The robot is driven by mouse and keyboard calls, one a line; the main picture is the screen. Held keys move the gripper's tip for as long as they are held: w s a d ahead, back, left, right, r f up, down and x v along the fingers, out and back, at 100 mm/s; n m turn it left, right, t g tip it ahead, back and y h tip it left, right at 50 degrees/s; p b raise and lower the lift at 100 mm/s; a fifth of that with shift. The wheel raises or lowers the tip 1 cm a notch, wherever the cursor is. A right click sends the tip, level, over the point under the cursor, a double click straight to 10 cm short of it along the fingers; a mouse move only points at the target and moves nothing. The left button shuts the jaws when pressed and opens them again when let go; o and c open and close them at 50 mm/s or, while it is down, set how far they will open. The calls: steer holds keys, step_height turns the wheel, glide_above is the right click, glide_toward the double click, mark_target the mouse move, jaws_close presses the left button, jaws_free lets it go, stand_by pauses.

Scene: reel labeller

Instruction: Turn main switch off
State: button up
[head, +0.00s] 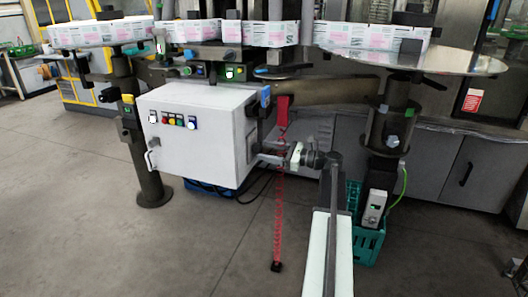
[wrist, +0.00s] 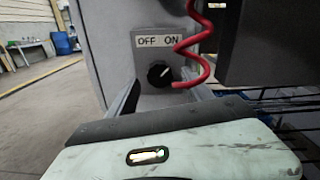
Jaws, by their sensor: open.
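The main switch is a black round knob (wrist: 159,75) on a grey plate on the cabinet side, under an "OFF ON" label (wrist: 158,40). Its white mark points up and to the right, toward ON. My gripper (wrist: 161,93) is open, with grey fingers on either side below the knob in the wrist view; I cannot tell whether they touch it. In the head view my gripper (head: 262,153) is beside the right side of the white control cabinet (head: 190,138). The knob cannot be made out there.
A red coiled cord (wrist: 194,40) hangs close to the right of the knob, partly in front of it. In the head view a red cord (head: 278,215) runs down to the floor. A teal crate (head: 368,243) stands at right. The floor at left is clear.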

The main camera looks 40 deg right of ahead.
steer(key=shift+x, duration=1.25)
steer(key=c, duration=1.3)
steer(key=shift+d, duration=0.15)
